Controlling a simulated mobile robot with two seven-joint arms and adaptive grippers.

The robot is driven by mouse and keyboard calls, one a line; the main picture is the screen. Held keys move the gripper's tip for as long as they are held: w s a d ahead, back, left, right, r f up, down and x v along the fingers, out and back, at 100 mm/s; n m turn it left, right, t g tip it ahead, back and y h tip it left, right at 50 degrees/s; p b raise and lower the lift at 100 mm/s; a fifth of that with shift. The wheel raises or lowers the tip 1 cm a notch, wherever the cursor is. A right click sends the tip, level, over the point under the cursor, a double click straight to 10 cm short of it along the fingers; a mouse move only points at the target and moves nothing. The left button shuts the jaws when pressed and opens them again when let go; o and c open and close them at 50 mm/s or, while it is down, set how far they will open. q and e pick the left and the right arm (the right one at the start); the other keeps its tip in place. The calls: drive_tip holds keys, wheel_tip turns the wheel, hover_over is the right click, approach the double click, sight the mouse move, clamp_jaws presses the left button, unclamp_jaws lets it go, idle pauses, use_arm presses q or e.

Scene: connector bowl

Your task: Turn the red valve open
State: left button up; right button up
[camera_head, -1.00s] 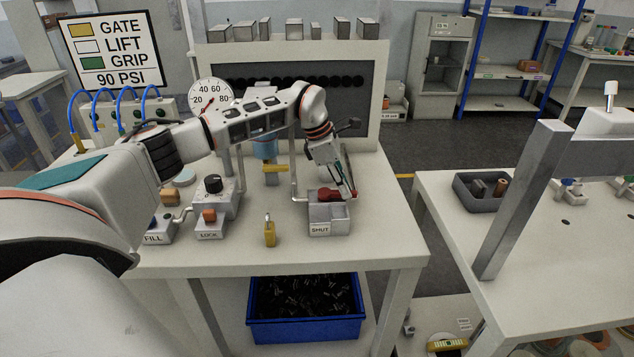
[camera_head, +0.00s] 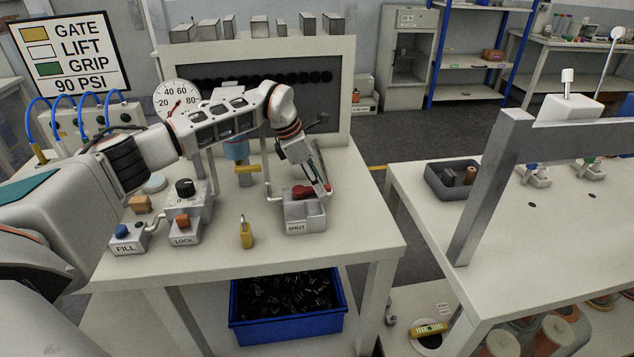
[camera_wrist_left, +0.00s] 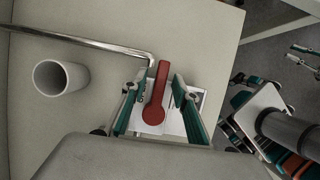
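The red valve (camera_head: 303,192) is a lever handle on a grey block labelled SHUT (camera_head: 305,214), near the right front of the workbench. In the left wrist view the red lever (camera_wrist_left: 157,96) points up the picture from its round hub, with a metal pipe meeting its far end. My left gripper (camera_wrist_left: 159,84) is open, with one finger on each side of the lever and a visible gap at each side. In the head view my left gripper (camera_head: 317,180) is just behind and right of the valve.
The pipe (camera_head: 267,175) stands left of the valve. A yellow padlock (camera_head: 246,233), a LOCK block (camera_head: 185,238), a black knob (camera_head: 185,188) and a FILL block (camera_head: 127,238) are further left. A blue bin (camera_head: 287,337) is below. A grey tray (camera_head: 444,193) is on the right table.

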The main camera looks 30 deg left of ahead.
sight(301, 188)
use_arm(q)
drive_tip(key=v, duration=1.2)
idle(0.4)
